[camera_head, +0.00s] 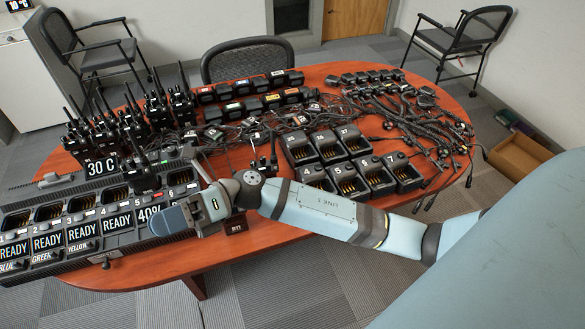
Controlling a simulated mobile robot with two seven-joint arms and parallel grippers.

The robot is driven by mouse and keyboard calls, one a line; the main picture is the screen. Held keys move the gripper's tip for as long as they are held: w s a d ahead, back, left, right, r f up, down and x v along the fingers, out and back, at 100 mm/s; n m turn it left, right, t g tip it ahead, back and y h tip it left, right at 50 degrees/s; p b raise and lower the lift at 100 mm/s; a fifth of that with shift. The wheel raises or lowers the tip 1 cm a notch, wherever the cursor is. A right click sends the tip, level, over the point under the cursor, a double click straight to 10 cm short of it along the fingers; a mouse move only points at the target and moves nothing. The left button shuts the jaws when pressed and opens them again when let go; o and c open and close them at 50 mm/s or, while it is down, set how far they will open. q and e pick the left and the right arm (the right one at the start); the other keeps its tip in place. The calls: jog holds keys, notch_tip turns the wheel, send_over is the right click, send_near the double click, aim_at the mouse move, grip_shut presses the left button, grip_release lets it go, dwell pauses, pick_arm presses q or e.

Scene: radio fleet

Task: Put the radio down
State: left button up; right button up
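My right gripper (188,213) reaches in from the right over the front edge of the table, beside the long multi-slot charger (108,225). The gripper is small in the view and I cannot tell whether its fingers are apart or closed on anything. A black radio (146,178) stands upright in the charger's back row, behind the gripper. Several more black radios with antennas (105,135) stand grouped at the table's back left. Another dark upright item (264,165) stands behind my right forearm. My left gripper is not in view.
Numbered desktop chargers (322,160) stand right of centre, beside tangled cables and speaker microphones (420,120). Rows of black units (250,105) line the back of the table (160,265). An office chair (248,60) stands behind it. The front strip of the table is bare.

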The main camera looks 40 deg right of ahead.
jog(key=w+d+f+m+t+h, duration=0.1)
jog(key=d+f+m+t+h, duration=0.65)
jog(key=m, duration=0.75)
jog(key=d+f+m+t+h, duration=0.35)
jog(key=f+m+t, duration=0.25)
jog(key=m+t, duration=0.7)
jog(key=s+d+f+m+g+h, duration=0.3)
jog(key=s+f+m, duration=0.3)
jog(key=f, duration=0.2)
jog(key=s+d+f+m+g+h, duration=0.3)
jog(key=s+f+m+g, duration=0.3)
jog(key=f+m, duration=0.1)
jog(key=shift+s+d+f+m, duration=0.2)
jog(key=shift+d+f+m, duration=0.1)
jog(key=shift+f, duration=0.3)
jog(key=shift+r, duration=0.1)
notch_tip(320, 180, up, 9)
jog(key=p, duration=0.9)
jog(key=shift+d+h+p, duration=0.25)
jog(key=shift+h+p, duration=0.05)
